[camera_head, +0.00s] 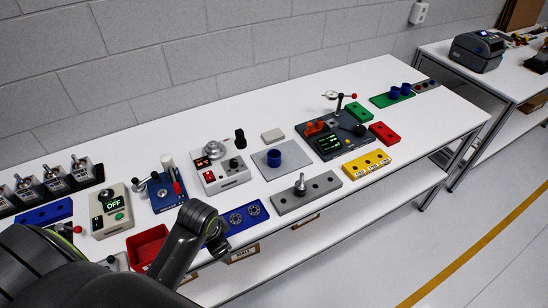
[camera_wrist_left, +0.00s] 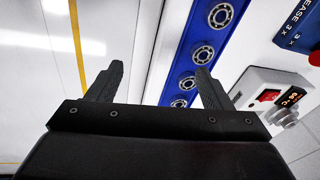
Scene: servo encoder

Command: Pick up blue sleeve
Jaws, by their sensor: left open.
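A blue sleeve (camera_head: 274,158) stands upright on a grey plate (camera_head: 300,151) near the middle of the table. Two more blue sleeves (camera_head: 394,92) (camera_head: 406,89) stand on a green tray (camera_head: 378,100) at the far right end. My left gripper (camera_head: 218,240) is at the table's front edge, by the blue bearing tray, left of and nearer than the middle sleeve. In the left wrist view my left gripper (camera_wrist_left: 158,84) is open with nothing between its fingers. No blue sleeve shows in that view. My right gripper is not in view.
A blue tray with bearings (camera_head: 262,208) lies beside the gripper and crosses the left wrist view (camera_wrist_left: 190,62). A grey tray with a metal post (camera_head: 327,184) lies in front of the plate. A heater box (camera_head: 228,176) stands left of it. A yellow tray (camera_head: 350,167) is right.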

